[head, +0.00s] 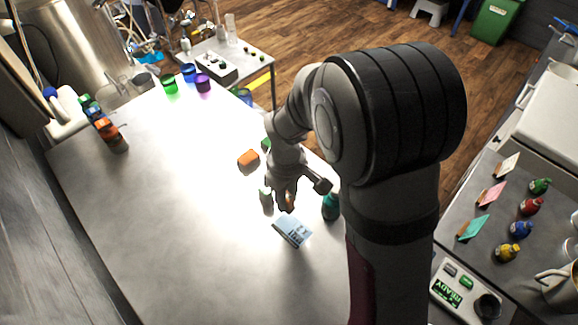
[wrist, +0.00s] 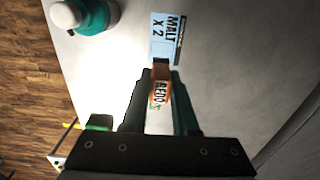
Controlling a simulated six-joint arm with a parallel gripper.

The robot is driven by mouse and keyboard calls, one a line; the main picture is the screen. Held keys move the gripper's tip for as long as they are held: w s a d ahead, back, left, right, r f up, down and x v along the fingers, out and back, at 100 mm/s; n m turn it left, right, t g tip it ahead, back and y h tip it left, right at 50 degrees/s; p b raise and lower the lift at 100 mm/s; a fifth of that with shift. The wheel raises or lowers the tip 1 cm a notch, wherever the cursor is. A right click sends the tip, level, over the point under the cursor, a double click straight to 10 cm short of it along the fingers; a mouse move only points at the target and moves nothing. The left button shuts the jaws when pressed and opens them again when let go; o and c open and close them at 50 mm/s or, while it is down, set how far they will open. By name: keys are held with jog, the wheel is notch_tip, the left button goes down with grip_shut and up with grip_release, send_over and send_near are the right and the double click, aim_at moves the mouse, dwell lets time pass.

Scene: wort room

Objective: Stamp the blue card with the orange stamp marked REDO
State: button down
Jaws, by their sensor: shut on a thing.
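The light blue card (head: 293,231) lies on the grey table; in the wrist view the card (wrist: 163,27) reads MALT X 2 and has a dark stripe along one side. My gripper (head: 287,204) is just behind the card in the head view. In the wrist view my gripper (wrist: 158,88) is shut on the orange stamp (wrist: 159,94), whose label reads REDO. The stamp's far end overlaps the near edge of the card in that view; I cannot tell whether they touch. In the head view the stamp is mostly hidden by the gripper.
A teal bottle (head: 331,208) with a white cap (wrist: 66,15) stands close by. The table left of the card is clear.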

send_over(287, 222)
jog(key=shift+f, duration=3.05)
jog(key=shift+f, duration=0.6)
jog(key=shift+r, duration=3.55)
